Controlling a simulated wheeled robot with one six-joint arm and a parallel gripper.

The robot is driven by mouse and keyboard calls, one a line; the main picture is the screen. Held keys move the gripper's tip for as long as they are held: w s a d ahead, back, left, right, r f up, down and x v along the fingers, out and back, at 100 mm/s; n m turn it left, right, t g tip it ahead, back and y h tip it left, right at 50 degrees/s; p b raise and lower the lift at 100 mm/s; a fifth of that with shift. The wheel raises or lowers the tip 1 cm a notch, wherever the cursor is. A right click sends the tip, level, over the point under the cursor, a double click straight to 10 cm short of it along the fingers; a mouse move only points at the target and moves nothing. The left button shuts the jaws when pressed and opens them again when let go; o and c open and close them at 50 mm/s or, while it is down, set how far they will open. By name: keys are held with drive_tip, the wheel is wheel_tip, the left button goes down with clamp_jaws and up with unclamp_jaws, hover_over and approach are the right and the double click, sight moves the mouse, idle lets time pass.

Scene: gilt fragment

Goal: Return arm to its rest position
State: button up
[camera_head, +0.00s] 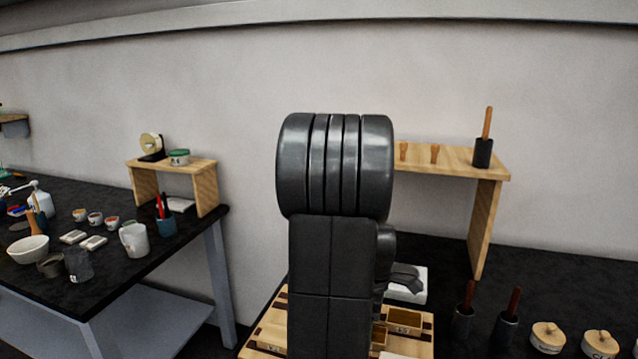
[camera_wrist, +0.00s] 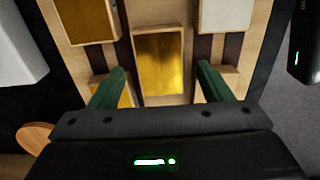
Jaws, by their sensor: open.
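My arm (camera_head: 335,200) stands upright in the middle of the head view and hides what is behind it. My gripper (camera_wrist: 160,82) shows in the wrist view with its two green fingers apart and nothing between them. It is above a wooden tray (camera_wrist: 145,75) with dark strips. A gold-coloured panel in a wooden frame (camera_wrist: 160,62) lies in the tray just beyond the fingers. I cannot tell how high the fingers are above it. The tray also shows partly behind my arm in the head view (camera_head: 268,335).
A dark table (camera_head: 110,270) at left holds bowls, mugs and a small wooden shelf (camera_head: 190,165). At right a wooden shelf (camera_head: 460,160) stands on a black bench (camera_head: 560,285) with dark cups and lidded jars (camera_head: 548,337). A white block (camera_head: 415,290) lies right of my arm.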

wheel_tip(320, 180, down, 2)
drive_tip(key=shift+f, duration=0.1)
drive_tip(key=shift+r, duration=1.8)
drive_tip(key=shift+f, duration=0.1)
